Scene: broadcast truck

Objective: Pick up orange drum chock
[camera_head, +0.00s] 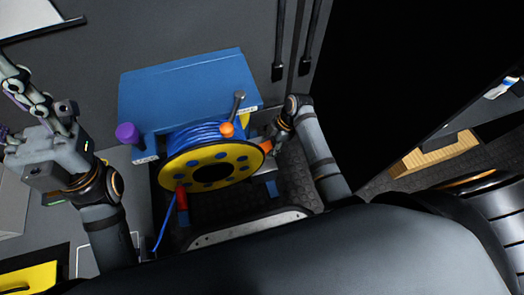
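A small orange piece, which looks like the drum chock (266,146), sits at the right edge of the yellow cable drum (205,180). My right gripper (271,143) reaches down beside the drum, with its fingertips at this orange piece. The fingers are small and partly overlapped, so I cannot tell whether they are shut on it. The drum has blue cable wound on it and stands at the front of a blue stand (185,90). My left gripper (12,100) is raised at the far left, away from the drum, with its fingers apart and empty.
A lever with an orange knob (227,129) stands above the drum. A purple knob (128,133) is on the stand's left, and a red handle (181,197) is at the drum's lower left. A blue cable end (162,232) hangs down. Dark floor lies right of the stand.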

